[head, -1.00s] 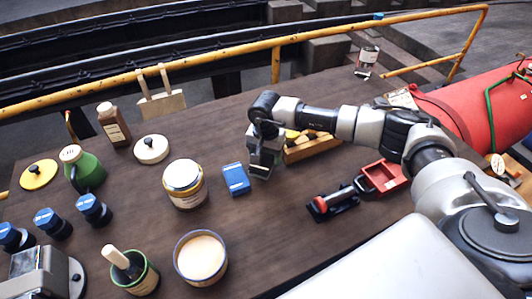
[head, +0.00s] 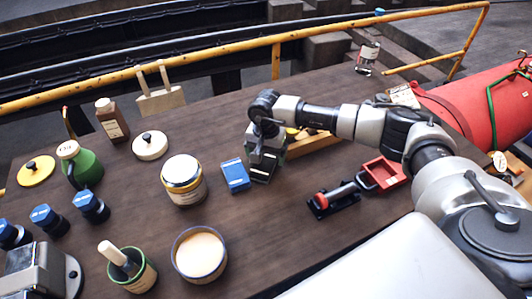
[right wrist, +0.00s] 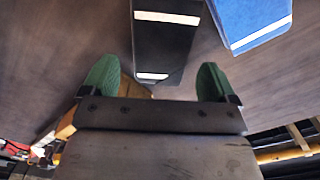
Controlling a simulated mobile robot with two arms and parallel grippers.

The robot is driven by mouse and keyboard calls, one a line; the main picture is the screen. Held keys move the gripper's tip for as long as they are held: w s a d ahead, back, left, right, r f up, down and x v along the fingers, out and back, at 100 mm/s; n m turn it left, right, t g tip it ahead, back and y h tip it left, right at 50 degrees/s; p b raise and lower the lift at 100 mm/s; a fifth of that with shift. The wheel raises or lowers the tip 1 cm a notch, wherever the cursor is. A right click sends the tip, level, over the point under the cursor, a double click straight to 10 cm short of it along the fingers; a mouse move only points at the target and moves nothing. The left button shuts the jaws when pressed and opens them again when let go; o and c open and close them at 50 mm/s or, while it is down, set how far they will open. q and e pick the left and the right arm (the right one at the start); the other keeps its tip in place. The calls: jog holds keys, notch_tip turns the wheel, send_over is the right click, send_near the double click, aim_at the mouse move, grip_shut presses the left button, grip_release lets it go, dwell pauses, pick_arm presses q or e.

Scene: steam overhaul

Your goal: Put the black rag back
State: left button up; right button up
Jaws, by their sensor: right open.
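The black rag (right wrist: 165,38), a flat dark block with white bands, lies on the brown table. In the right wrist view it is ahead of and between the green fingertips of my right gripper (right wrist: 156,80). The fingers are apart, one toward each side, with nothing held. In the head view my right gripper (head: 265,148) is low over the table and hides much of the rag; a dark edge (head: 261,178) shows below it. My left gripper is not in view.
A blue pack (head: 235,175) lies close left of the rag, with a jar (head: 184,181) beyond it. A wooden tray (head: 315,146) is behind my gripper. A red-handled tool (head: 335,196) and a red tray (head: 384,174) lie to the right.

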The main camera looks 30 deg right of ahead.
aim_at(266, 159)
jog(key=shift+r+p, duration=0.65)
jog(key=shift+p, duration=0.05)
notch_tip(266, 159, up, 12)
jog(key=b, duration=0.3)
